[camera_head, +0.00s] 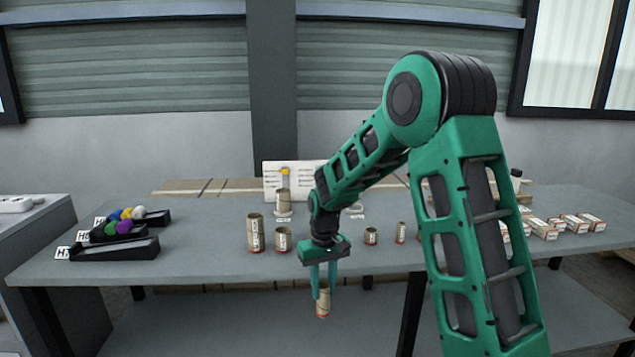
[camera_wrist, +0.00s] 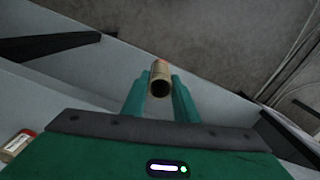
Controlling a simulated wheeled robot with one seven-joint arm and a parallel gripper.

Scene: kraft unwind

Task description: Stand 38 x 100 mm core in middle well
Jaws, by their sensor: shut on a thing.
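My gripper (camera_head: 323,288) is shut on a small kraft core (camera_head: 322,304) with a red lower rim. It holds the core roughly upright, low in front of the table's front edge. In the wrist view the core (camera_wrist: 160,80) sits between the two green fingers (camera_wrist: 160,95), its open end facing the camera. At the back of the table, a core (camera_head: 283,198) stands on a pale round base at the left, before a white board (camera_head: 271,180). A pale ring (camera_head: 355,209) shows to its right. My arm hides the space between them, and I cannot see a middle well.
Two wider cores, one (camera_head: 253,232) and another (camera_head: 283,239), stand left of my gripper. Two smaller cores, one (camera_head: 371,236) and another (camera_head: 401,232), stand right. The front-left tabletop is clear.

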